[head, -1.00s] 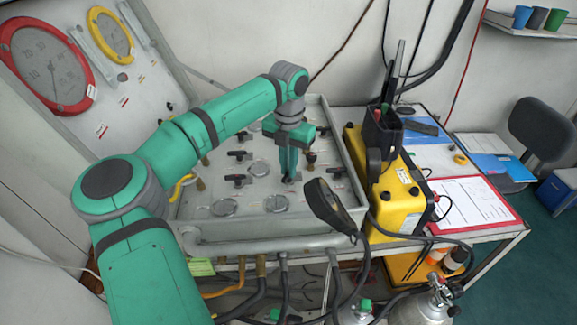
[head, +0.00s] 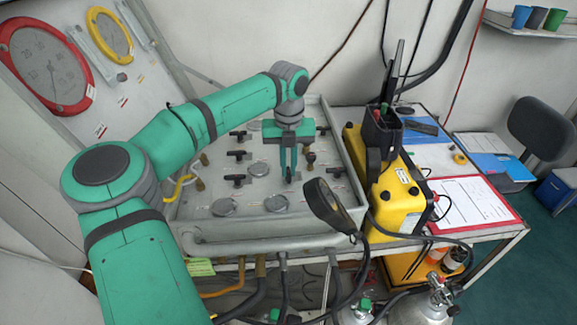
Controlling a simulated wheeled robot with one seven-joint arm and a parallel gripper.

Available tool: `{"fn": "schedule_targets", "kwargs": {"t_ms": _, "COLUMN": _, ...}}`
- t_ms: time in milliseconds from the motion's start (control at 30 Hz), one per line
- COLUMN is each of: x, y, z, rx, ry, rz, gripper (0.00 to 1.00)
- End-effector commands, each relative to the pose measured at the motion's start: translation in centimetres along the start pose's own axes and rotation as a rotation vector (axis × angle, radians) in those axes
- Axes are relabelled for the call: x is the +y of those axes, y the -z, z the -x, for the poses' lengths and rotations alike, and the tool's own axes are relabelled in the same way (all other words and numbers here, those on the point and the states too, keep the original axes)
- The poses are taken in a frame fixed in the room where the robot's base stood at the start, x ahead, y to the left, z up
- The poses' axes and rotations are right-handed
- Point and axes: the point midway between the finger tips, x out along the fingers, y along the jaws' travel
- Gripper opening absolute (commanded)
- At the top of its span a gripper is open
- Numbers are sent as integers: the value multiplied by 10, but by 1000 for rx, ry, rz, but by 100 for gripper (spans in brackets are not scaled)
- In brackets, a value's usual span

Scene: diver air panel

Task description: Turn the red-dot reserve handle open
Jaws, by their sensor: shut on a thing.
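The grey valve panel (head: 210,232) lies on the trolley in the middle of the head view, with several dark T-shaped handles and round gauges on it. My gripper (head: 289,180) points down over the panel's right half, its green fingers close together. It is shut on a small dark handle (head: 291,179), which the fingers mostly hide. I cannot make out a red dot on it, nor its exact angle. Other dark handles stand to the left of the gripper, one at the middle left (head: 236,179) and one above it (head: 237,154).
A dark knob (head: 310,158) stands just behind the fingers. Gas cylinders and hoses are below the front edge.

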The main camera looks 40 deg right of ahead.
Motion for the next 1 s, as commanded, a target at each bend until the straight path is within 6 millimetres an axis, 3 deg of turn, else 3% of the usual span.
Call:
{"fn": "schedule_targets", "kwargs": {"t_ms": 333, "x": 0, "y": 0, "z": 1, "rx": -1, "ry": 0, "rz": 2, "gripper": 0}}
{"fn": "schedule_targets", "kwargs": {"t_ms": 367, "x": 0, "y": 0, "z": 1, "rx": -2, "ry": 0, "rz": 2, "gripper": 13}}
{"fn": "schedule_targets", "kwargs": {"t_ms": 433, "x": 0, "y": 0, "z": 1, "rx": -1, "ry": 0, "rz": 2, "gripper": 29}}
{"fn": "schedule_targets", "kwargs": {"t_ms": 767, "x": 0, "y": 0, "z": 2, "rx": -1, "ry": 0, "rz": 2, "gripper": 29}}
{"fn": "schedule_targets", "kwargs": {"t_ms": 1000, "x": 0, "y": -1, "z": 31, "rx": -3, "ry": -1, "rz": 2, "gripper": 29}}
